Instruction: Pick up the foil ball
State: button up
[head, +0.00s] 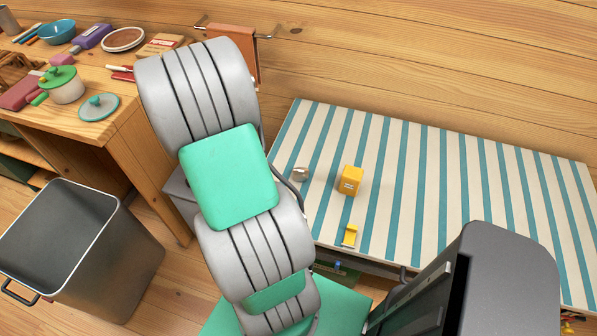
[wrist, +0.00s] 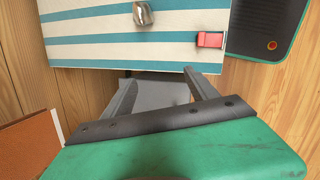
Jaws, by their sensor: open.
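The foil ball (head: 300,174) is a small, crumpled grey lump. It lies on the blue-and-white striped tabletop (head: 440,190), near its left end in the head view. It also shows at the top edge of the wrist view (wrist: 143,14), where it is partly cut off. My gripper (wrist: 160,78) is open and empty in the wrist view. Its fingers point toward the table's edge, and the ball appears beyond their tips, not between them. The head view does not clearly show the fingers.
A yellow box (head: 351,181) stands right of the ball, with a small yellow object (head: 349,236) nearer the front edge. A red object (wrist: 211,40) shows in the wrist view. A grey bin (head: 80,250) and a cluttered wooden counter (head: 112,125) are left. The tabletop's right side is clear.

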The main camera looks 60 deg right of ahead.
aim_at(299, 169)
jog(key=s+d+f, duration=0.3)
jog(key=s+f, duration=0.1)
jog(key=s+d+f+n+g+p, duration=0.1)
jog(key=s+d+f, duration=0.2)
jog(key=s+f, duration=0.1)
jog(key=s+d+f+g, duration=0.1)
jog(key=s+d+f, duration=0.3)
jog(key=f, duration=0.2)
jog(key=shift+d+n, duration=0.1)
jog(key=shift+n, duration=0.3)
jog(key=shift+y, duration=0.3)
jog(key=c, duration=1.4)
jog(key=shift+r, duration=0.2)
